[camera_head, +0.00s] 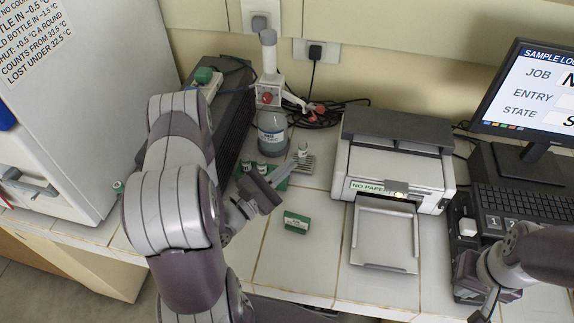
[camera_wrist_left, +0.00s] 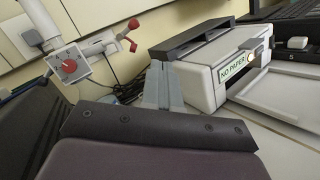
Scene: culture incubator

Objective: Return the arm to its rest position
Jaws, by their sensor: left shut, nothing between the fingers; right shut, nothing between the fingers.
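My left arm comes in from the left in the head view, bent at the elbow. In the left wrist view the shut fingers (camera_wrist_left: 162,85) point toward the back of the bench, beside the printer. My right gripper (camera_head: 485,305) is at the lower right corner of the head view, low beside the keyboard. Its fingertips are partly cut off by the picture's edge.
A printer (camera_head: 395,170) labelled "NO PAPER" stands right of centre with its tray out. The incubator (camera_head: 85,90) is at left, a monitor (camera_head: 530,95) at right.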

